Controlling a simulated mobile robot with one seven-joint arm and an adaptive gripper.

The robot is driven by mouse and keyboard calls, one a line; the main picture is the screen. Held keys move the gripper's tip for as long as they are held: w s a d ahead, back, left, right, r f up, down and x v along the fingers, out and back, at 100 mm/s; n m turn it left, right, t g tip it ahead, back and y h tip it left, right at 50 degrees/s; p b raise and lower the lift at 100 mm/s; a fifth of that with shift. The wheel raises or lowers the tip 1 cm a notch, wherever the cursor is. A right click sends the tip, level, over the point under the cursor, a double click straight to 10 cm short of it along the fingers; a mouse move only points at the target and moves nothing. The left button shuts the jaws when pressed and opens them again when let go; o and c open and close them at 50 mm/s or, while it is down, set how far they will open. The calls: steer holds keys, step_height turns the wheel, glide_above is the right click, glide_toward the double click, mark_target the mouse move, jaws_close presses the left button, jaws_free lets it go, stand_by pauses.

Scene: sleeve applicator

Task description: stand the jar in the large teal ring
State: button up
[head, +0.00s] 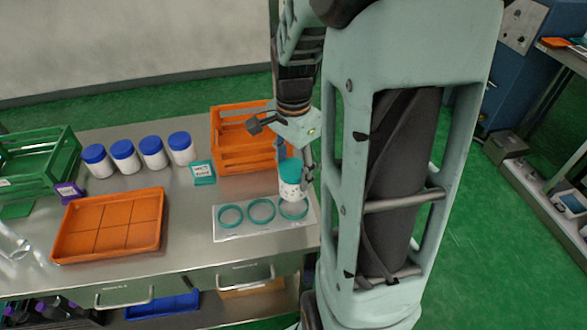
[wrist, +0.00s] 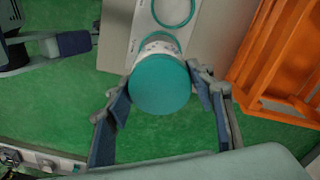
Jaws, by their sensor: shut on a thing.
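A white jar with a teal lid (head: 290,172) is upright between the fingers of my gripper (head: 293,180). In the wrist view, the teal lid (wrist: 160,85) fills the gap between the two fingers (wrist: 163,92). A white plate (head: 245,230) carries three teal rings: left (head: 220,217), middle (head: 251,213) and right (head: 293,217). The jar is over or just at the right ring and hides its back part. I cannot tell whether its base touches the plate.
Several white jars with blue lids (head: 152,152) stand at the back of the steel table. An orange crate (head: 240,142) stands close behind my gripper. A small teal-edged sign (head: 203,172), an orange tray (head: 110,225) and a green crate (head: 40,160) are farther left.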

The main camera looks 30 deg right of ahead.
steer(key=shift+f+b, duration=2.35)
steer(key=shift+f, duration=0.95)
steer(key=o, duration=1.4)
steer(key=shift+o, duration=0.8)
steer(key=o, duration=0.3)
steer(key=shift+o, duration=0.2)
